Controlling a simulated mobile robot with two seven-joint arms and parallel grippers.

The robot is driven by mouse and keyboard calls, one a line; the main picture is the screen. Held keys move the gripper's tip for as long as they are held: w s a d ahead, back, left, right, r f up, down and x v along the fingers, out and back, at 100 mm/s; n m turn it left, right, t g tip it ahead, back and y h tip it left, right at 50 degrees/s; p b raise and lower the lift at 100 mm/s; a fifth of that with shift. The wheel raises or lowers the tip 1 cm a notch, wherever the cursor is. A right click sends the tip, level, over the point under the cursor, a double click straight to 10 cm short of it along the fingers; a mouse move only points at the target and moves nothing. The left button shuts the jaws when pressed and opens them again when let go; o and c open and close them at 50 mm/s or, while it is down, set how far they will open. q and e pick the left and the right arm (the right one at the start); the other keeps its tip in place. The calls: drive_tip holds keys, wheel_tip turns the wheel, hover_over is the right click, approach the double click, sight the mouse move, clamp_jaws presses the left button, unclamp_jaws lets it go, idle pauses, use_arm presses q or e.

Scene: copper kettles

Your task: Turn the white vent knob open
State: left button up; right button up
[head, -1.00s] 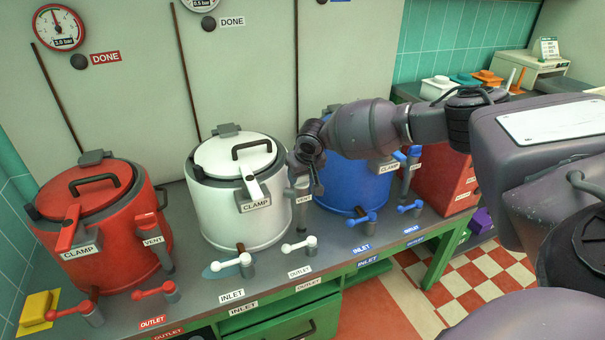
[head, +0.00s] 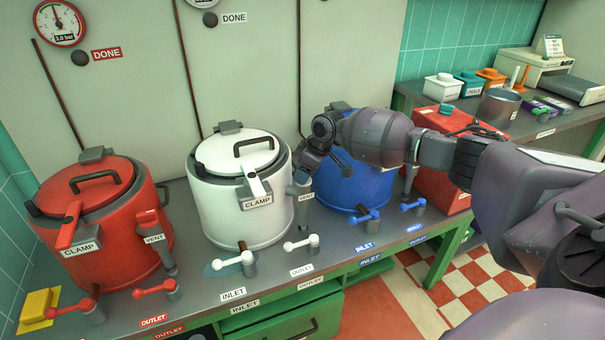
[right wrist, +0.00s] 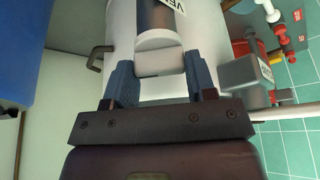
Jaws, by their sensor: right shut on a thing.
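The white kettle (head: 236,205) stands on the counter between the red and blue kettles. Its vent pipe (head: 305,215), with a VENT label, rises at its right side. My right gripper (head: 302,176) is at the top of this pipe. In the right wrist view the white vent knob (right wrist: 160,60) sits between the two blue-grey fingers of this gripper (right wrist: 160,75), which is shut on it. The knob is mostly hidden by the gripper in the head view. My left gripper is not in view.
The blue kettle (head: 350,188) stands close behind my right gripper. The white clamp handle (head: 255,182) is just left of it. White inlet (head: 232,262) and outlet (head: 301,244) handles stand in front. The red kettle (head: 98,225) is farther left.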

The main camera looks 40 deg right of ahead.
drive_tip(key=n, duration=0.1)
drive_tip(key=n+g+b, duration=0.1)
drive_tip(key=shift+f+n+y, duration=0.35)
drive_tip(key=shift+n+y, duration=0.05)
drive_tip(key=n+b, duration=0.1)
drive_tip(key=n, duration=0.1)
drive_tip(key=shift+n+g, duration=0.3)
drive_tip(key=shift+g, duration=0.1)
drive_tip(key=shift+r+n+g+y+b, duration=0.1)
drive_tip(key=shift+n+g+y+b, duration=0.25)
drive_tip(key=shift+n+b, duration=0.45)
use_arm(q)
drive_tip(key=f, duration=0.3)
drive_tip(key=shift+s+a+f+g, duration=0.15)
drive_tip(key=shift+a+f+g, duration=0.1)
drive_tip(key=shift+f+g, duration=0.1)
use_arm(e)
drive_tip(key=shift+r+n, duration=0.1)
drive_tip(key=shift+n, duration=0.6)
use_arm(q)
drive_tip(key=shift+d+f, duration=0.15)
use_arm(e)
drive_tip(key=shift+w+r, duration=0.1)
drive_tip(key=o, duration=0.9)
drive_tip(key=shift+o, duration=0.2)
